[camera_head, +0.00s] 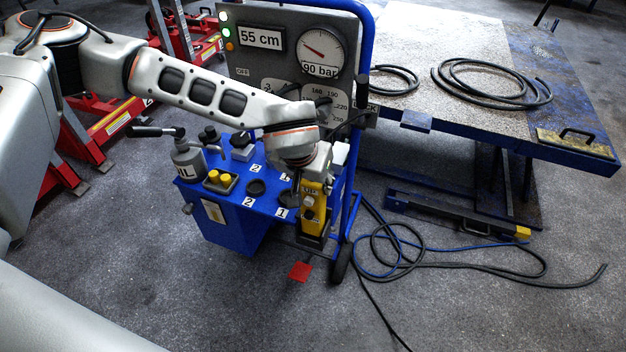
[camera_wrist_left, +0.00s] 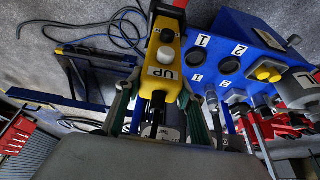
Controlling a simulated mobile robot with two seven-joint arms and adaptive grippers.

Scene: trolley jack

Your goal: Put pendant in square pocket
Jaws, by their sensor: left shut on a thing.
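The yellow pendant (camera_head: 312,205), labelled UP, hangs upright below my left gripper (camera_head: 315,172) at the right front corner of the blue trolley. My left gripper (camera_wrist_left: 158,108) is shut on it. In the left wrist view the pendant (camera_wrist_left: 162,58) shows a white button and a black button between the fingers, with red at its far end. A dark square-edged part (camera_head: 312,242) is at the pendant's lower end; I cannot tell whether it is the square pocket or whether the pendant is inside it. My right gripper is not in view.
The blue trolley (camera_head: 225,235) carries an oil bottle (camera_head: 187,160), yellow caps (camera_head: 220,179) and numbered round holes. A gauge panel (camera_head: 285,45) stands behind. A red plate (camera_head: 300,271) is low in front. Cables (camera_head: 420,262) lie on the floor at right, near the blue lift table (camera_head: 580,160).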

